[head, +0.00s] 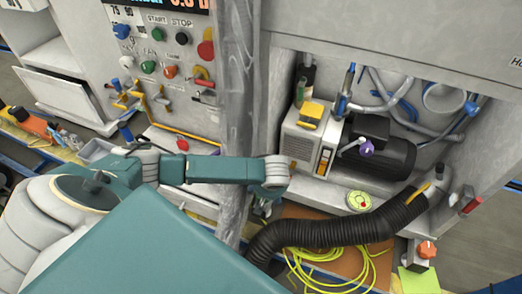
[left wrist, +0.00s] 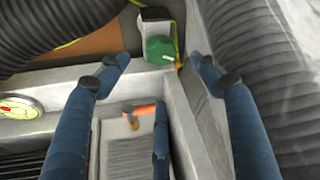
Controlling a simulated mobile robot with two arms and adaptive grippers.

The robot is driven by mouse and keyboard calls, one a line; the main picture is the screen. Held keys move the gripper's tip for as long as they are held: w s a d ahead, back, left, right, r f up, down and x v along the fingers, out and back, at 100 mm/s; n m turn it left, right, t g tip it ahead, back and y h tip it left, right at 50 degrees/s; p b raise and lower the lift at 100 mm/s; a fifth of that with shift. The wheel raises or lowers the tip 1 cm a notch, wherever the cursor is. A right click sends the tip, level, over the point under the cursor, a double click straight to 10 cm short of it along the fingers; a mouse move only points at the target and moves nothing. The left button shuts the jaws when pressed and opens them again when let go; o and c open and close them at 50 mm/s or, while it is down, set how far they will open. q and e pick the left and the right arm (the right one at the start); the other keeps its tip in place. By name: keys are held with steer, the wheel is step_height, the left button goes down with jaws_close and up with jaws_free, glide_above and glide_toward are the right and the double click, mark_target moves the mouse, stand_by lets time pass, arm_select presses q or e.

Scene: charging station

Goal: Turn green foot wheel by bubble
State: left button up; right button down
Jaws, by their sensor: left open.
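The green foot wheel (left wrist: 160,50) shows in the left wrist view, on a grey block at the top, just beyond and between my fingertips. It has a pale pointer mark. My left gripper (left wrist: 161,65) is open, with its two blue fingers spread to either side of the wheel. I see no clear contact. In the head view, my left gripper (head: 263,207) hangs low beside the grey post, and the green wheel is hidden. The round bubble level (head: 358,201) lies on the cabinet's bottom ledge; it also shows in the left wrist view (left wrist: 18,107). My right gripper is not in view.
A black corrugated hose (head: 335,232) runs close to my left gripper. A yellow cable (head: 335,268) lies on the floor. An orange foot wheel (head: 427,249) is at the right. A grey pump unit with a black motor (head: 395,157) fills the cabinet.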

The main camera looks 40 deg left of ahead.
arm_select(q)
steer(key=x, duration=1)
steer(key=shift+a, duration=0.15)
steer(key=shift+w+f, duration=0.15)
steer(key=shift+f, duration=0.2)
steer(key=shift+a+f, duration=0.1)
steer(key=shift+c, duration=0.7)
steer(key=c, duration=0.9)
steer(key=shift+c, duration=0.2)
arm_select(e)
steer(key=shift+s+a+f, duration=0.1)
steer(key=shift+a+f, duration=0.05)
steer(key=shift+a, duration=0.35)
arm_select(q)
steer(key=shift+a, duration=0.1)
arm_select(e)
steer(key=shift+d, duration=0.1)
